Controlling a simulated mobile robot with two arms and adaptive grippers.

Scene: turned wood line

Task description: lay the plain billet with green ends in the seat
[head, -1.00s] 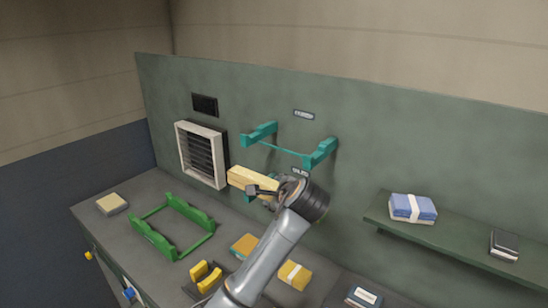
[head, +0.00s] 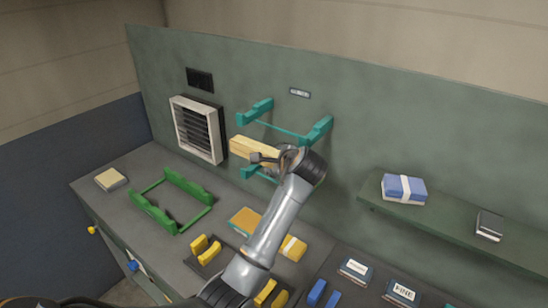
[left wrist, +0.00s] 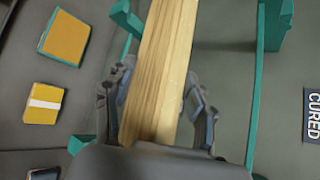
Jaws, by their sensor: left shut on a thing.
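A plain pale wood billet (head: 252,149) is held up in front of the green back wall; it also fills the middle of the left wrist view (left wrist: 163,60). Its end colours cannot be made out. My left gripper (head: 268,158) is shut on it, with one finger on each side in the left wrist view (left wrist: 157,105). An upper teal wall seat (head: 283,130) with two arms is empty above the billet. A lower teal seat (head: 248,172) is mostly hidden behind the billet and gripper. A green cradle (head: 172,201) on the bench is empty. My right gripper is not in view.
A louvred vent (head: 198,130) is on the wall left of the billet. A shelf (head: 455,225) at right bears a blue bundle (head: 403,188) and a dark box (head: 489,225). Yellow holders (head: 206,249), an orange block (head: 245,221) and labelled boxes (head: 355,270) stand on the bench.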

